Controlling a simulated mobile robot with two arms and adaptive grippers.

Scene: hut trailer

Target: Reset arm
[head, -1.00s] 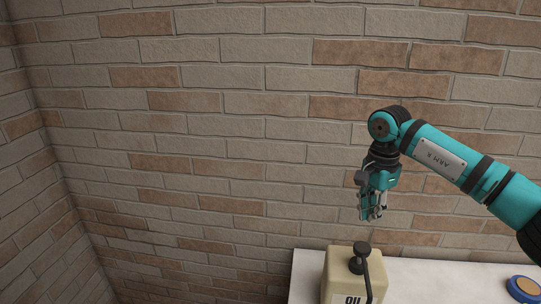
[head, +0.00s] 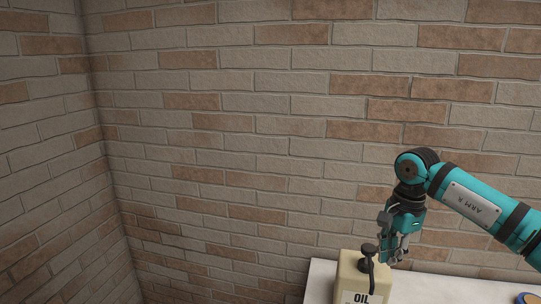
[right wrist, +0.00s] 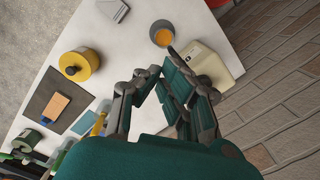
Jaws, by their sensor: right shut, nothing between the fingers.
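My right gripper (head: 393,258), on the teal arm marked ARM R, points down in the head view. Its fingers are closed together with nothing between them. In the right wrist view its fingertips (right wrist: 163,76) meet above the white table. A beige oil can (head: 361,284) with a black cap and spout stands just left of the gripper in the head view; its lower part is cut off. The can also shows in the right wrist view (right wrist: 228,66), partly behind the fingers. I cannot tell whether gripper and can touch. My left gripper is not in view.
The white table (head: 318,281) stands against a brick wall (head: 230,130). In the right wrist view it holds a yellow tin (right wrist: 80,64), a grey cup (right wrist: 162,34) with orange contents, a dark board (right wrist: 42,103) with a brown block, and several tools at lower left.

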